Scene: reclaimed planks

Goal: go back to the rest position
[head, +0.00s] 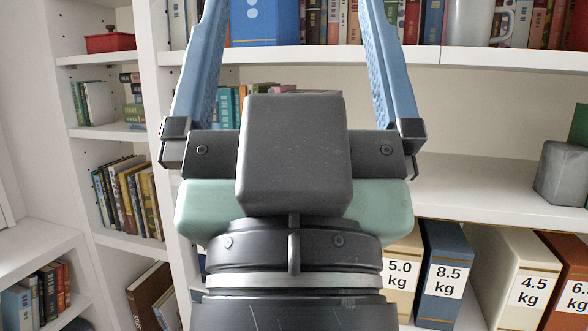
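My gripper (292,40) fills the middle of the head view, pointing up the picture and away from me toward the shelves. Its two blue fingers stand wide apart, one on each side of a dark grey block that is part of my gripper. The fingers run up to the top edge of the picture, so their tips may be cut off. I see nothing held between them. Books and a blue box (264,22) show in the gap, on the shelf behind.
White shelving (500,190) stands ahead. The upper shelf holds books and a white mug (470,22). The middle shelf is mostly bare at right, with a grey block (562,174) near its end. Below are weight-labelled boxes (445,275). A red box (108,41) sits upper left.

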